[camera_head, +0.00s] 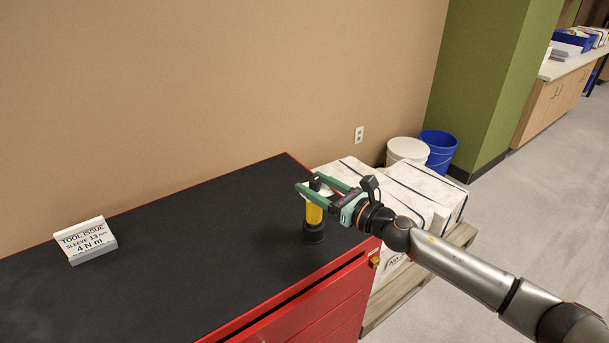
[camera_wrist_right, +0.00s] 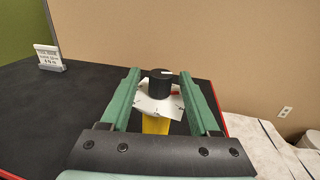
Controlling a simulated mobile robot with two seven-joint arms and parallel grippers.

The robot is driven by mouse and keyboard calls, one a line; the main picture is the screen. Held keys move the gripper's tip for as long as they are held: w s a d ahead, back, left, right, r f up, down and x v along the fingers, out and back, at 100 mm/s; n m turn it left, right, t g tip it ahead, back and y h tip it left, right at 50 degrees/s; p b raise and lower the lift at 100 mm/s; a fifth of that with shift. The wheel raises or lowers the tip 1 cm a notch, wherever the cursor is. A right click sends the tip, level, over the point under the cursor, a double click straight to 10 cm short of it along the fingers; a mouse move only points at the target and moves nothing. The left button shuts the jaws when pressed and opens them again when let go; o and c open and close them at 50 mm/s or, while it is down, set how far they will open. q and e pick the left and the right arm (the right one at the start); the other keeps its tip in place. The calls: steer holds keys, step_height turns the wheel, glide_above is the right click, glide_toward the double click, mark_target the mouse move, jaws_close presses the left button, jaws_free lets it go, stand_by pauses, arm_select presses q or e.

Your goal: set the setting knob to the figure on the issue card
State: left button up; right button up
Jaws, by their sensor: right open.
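The issue card (camera_head: 85,240) stands at the left on the black bench top and reads "TOOL ISSUE, SLEEVE 13 mm, 4 N m". It also shows small in the right wrist view (camera_wrist_right: 48,57). A yellow-bodied tool (camera_head: 313,214) stands upright on a black base near the bench's right end. On its top is a black setting knob (camera_wrist_right: 160,84) with a white mark, above a white dial plate (camera_wrist_right: 158,104) whose figures I cannot read. My right gripper (camera_head: 308,186) is open, its green fingers on either side of the knob, seemingly not touching it. My left gripper is out of view.
The black bench top (camera_head: 190,260) has a red edge and is clear between card and tool. A white bucket (camera_head: 408,150) and a blue bucket (camera_head: 440,148) stand by the wall.

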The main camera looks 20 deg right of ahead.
steer(key=shift+x, duration=1.7)
steer(key=shift+c, duration=0.2)
jaws_close()
